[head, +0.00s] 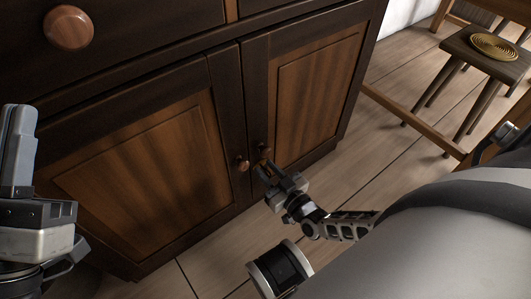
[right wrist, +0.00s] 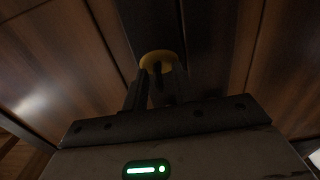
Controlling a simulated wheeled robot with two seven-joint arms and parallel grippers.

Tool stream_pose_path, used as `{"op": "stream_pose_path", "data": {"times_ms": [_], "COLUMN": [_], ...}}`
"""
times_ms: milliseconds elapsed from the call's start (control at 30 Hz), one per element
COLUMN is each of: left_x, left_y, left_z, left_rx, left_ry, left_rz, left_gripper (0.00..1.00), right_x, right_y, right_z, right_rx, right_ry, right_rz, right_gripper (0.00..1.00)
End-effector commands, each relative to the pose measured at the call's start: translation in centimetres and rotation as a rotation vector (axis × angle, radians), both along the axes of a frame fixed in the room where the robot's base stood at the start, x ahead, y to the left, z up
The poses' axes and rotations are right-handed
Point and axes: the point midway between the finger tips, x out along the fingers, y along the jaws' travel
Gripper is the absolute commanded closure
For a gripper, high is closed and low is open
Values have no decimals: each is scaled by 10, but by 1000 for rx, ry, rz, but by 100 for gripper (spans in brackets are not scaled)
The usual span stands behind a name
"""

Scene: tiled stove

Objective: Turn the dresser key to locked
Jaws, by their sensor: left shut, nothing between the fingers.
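The dresser (head: 140,170) has two lower doors with dark frames. My left gripper (head: 19,140) is shut and empty, away from the key.
A wooden stool (head: 470,45) with a coiled round mat stands at the upper right. Tiled floor (head: 360,140) is clear right of the dresser.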

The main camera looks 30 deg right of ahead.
Motion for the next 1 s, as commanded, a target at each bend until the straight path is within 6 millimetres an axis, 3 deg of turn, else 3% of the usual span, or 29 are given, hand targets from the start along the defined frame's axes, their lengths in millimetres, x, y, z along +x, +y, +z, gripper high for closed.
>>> {"op": "stream_pose_path", "data": {"times_ms": [133,200,233,667,1000], "left_x": [0,0,0,0,-4], "left_y": [0,-1,-1,-1,-1], "left_z": [0,0,0,-1,6], "left_rx": [0,0,-1,3,17], "left_ry": [0,0,1,-1,-83], "left_rz": [-1,-2,-3,-1,7], "left_gripper": [100,100,100,100,100], "right_x": [0,0,0,0,-1], "right_y": [0,0,0,-1,-2], "right_z": [0,0,0,0,-2], "right_rx": [0,0,0,43,270], "right_ry": [0,0,0,3,23], "right_rz": [0,0,0,-1,-2], "right_gripper": [76,95,100,100,100]}}
